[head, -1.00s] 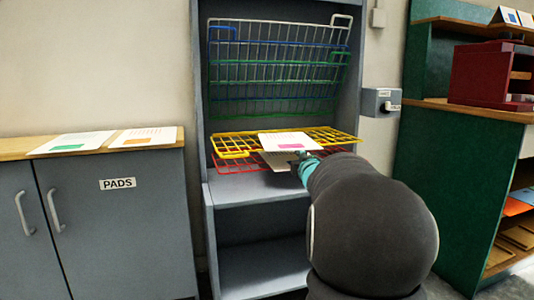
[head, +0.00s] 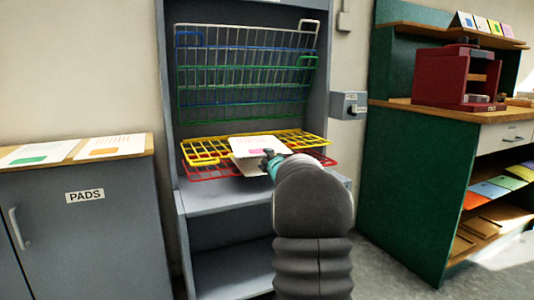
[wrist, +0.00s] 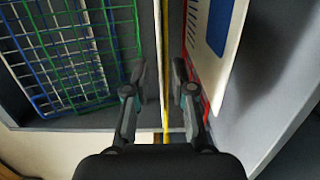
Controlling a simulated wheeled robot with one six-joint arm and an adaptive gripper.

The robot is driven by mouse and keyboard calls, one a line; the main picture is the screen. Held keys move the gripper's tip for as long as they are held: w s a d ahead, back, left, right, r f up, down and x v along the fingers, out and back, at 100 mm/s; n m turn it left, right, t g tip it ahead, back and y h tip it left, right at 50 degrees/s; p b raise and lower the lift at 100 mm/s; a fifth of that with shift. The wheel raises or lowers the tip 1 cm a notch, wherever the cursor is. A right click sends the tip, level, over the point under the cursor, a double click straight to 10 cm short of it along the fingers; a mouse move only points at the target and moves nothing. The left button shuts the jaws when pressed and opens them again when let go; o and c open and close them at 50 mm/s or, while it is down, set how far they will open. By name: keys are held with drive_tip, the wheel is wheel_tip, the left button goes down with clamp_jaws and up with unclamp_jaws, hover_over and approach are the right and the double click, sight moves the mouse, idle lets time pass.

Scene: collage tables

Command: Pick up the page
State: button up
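A white page with a pink patch (head: 248,142) lies on the yellow wire shelf (head: 203,160) of the rack in the head view. Another white page (head: 240,166) shows partly below it, over the red wire shelf (head: 205,174). In the wrist view that lower page has a blue patch (wrist: 221,22). My gripper (head: 268,158) is at the front edge of the pink-patch page. In the wrist view my gripper (wrist: 160,72) is open, its fingers on either side of the upper page's thin edge and the yellow shelf. Contact cannot be told.
Green, blue and white wire shelves (head: 245,75) are tilted up above. A PADS cabinet (head: 85,230) at left bears two pages (head: 110,146). A grey wall box (head: 349,105) is right of the rack. A green bench (head: 400,190) with a red press (head: 445,75) stands at right.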

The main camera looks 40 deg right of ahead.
drive_tip(key=shift+x, duration=0.8)
drive_tip(key=shift+c, duration=0.4)
clamp_jaws()
drive_tip(key=shift+r, duration=0.1)
wheel_tip(320, 180, up, 3)
drive_tip(key=shift+f+p, duration=0.25)
drive_tip(key=shift+p, duration=0.8)
drive_tip(key=shift+f, duration=0.1)
drive_tip(key=s+a+r, duration=0.2)
drive_tip(key=s, duration=0.4)
drive_tip(key=s+a+r, duration=0.3)
drive_tip(key=s, duration=0.4)
drive_tip(key=shift+a+b, duration=0.15)
drive_tip(key=shift+b, duration=0.25)
